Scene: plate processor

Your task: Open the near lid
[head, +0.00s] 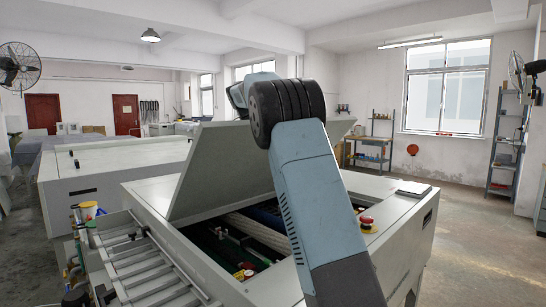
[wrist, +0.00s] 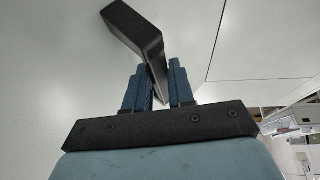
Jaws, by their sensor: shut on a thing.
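The near lid (head: 222,160) is a pale grey panel on the machine. It stands raised and tilted, with the opening under it exposed. In the wrist view the lid's pale surface (wrist: 60,60) fills much of the picture. A black handle (wrist: 135,28) sticks out from it. My gripper (wrist: 157,70) has its dark blue fingers shut on the handle, whose lower part lies between them. In the head view my arm covers part of the lid, and the handle and gripper are hidden.
The machine body (head: 150,192) has dark rollers and parts inside its opening. A red emergency button (head: 367,222) sits on its right top. A slatted rack (head: 140,262) adjoins its front left. Another pale machine (head: 110,165) stands behind left. Open floor lies to the right.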

